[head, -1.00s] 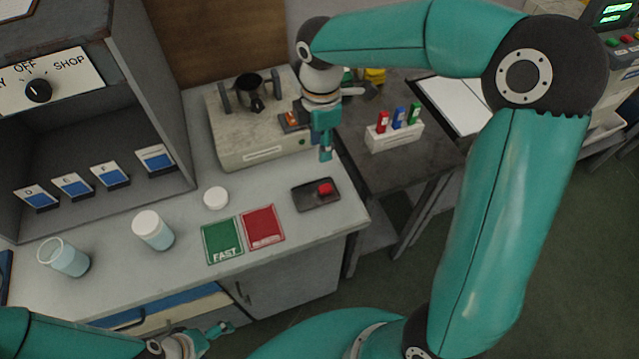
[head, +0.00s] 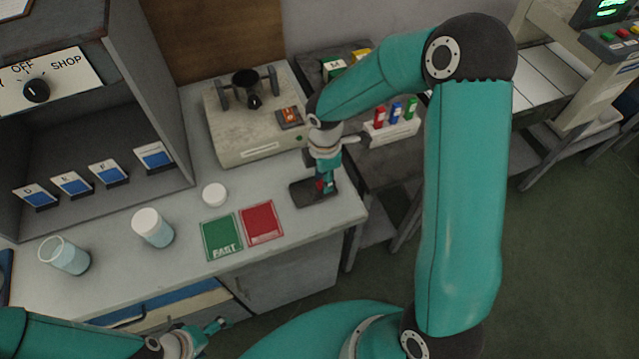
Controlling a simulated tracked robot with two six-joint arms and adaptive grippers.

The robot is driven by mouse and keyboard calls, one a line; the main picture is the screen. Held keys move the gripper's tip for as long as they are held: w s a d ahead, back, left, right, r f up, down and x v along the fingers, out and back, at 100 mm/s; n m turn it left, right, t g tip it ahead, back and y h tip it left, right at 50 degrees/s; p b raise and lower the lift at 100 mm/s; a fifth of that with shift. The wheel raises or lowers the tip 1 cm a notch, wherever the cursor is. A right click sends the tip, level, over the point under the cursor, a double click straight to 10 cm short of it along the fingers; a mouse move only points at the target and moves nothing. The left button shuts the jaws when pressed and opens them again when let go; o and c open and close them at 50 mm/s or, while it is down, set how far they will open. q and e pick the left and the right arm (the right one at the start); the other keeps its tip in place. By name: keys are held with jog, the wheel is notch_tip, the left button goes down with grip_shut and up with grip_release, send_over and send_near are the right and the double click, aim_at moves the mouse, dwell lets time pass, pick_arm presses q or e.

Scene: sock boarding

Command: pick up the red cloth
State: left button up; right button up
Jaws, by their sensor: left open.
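A small red bundle, which looks like the red cloth (head: 319,185), lies on a dark tray (head: 301,196) near the counter's right end. It is mostly hidden behind my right gripper (head: 326,186). The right gripper points down over the tray, its fingers at the bundle; I cannot tell whether they are closed on it. My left gripper (head: 214,331) is open and empty at the bottom of the view, in front of the counter's drawers and away from the tray.
Left of the tray lie a red card (head: 262,222) and a green FAST card (head: 221,238). A white lid (head: 214,194), a lidded jar (head: 152,228) and an open glass (head: 64,256) stand further left. A boxy device (head: 240,135) is behind; a rack of coloured vials (head: 391,131) stands right.

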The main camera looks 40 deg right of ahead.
jog(key=shift+f, duration=0.55)
jog(key=c, duration=0.5)
jog(key=shift+r, duration=0.15)
